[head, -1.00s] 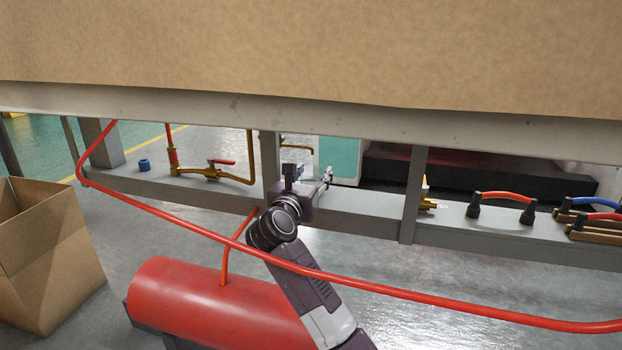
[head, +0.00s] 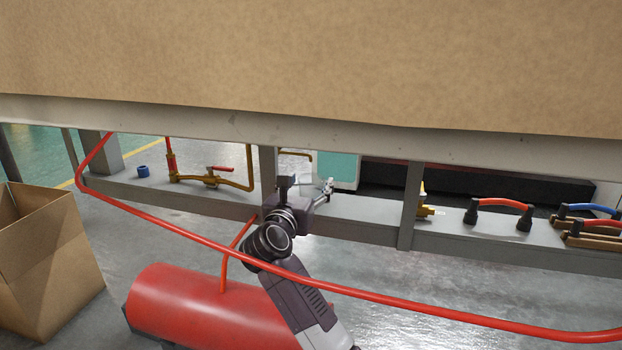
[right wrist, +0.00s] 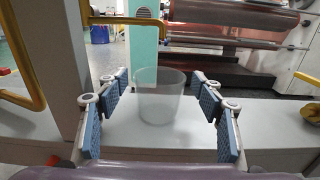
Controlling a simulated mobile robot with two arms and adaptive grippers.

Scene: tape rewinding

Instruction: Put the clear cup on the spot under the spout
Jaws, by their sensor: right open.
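The clear cup (right wrist: 160,97) stands upright on the grey ledge (right wrist: 135,132) in the right wrist view. My right gripper (right wrist: 161,104) is open, with its blue-padded fingers on both sides of the cup. I cannot tell whether any pad touches it. In the head view the right gripper (head: 327,189) is small, over the ledge (head: 370,214), and the cup cannot be made out. A brass pipe, seemingly the spout (right wrist: 125,20), runs across above and behind the cup; it also shows in the head view (head: 297,153). The spot is not distinguishable. My left gripper is out of view.
A grey post (head: 410,205) stands right of the gripper. A red hose (head: 400,302) crosses in front of my arm. A brass valve (head: 212,178) and blue cap (head: 143,171) are on the ledge at left. A red tank (head: 205,300) and cardboard box (head: 50,260) stand below.

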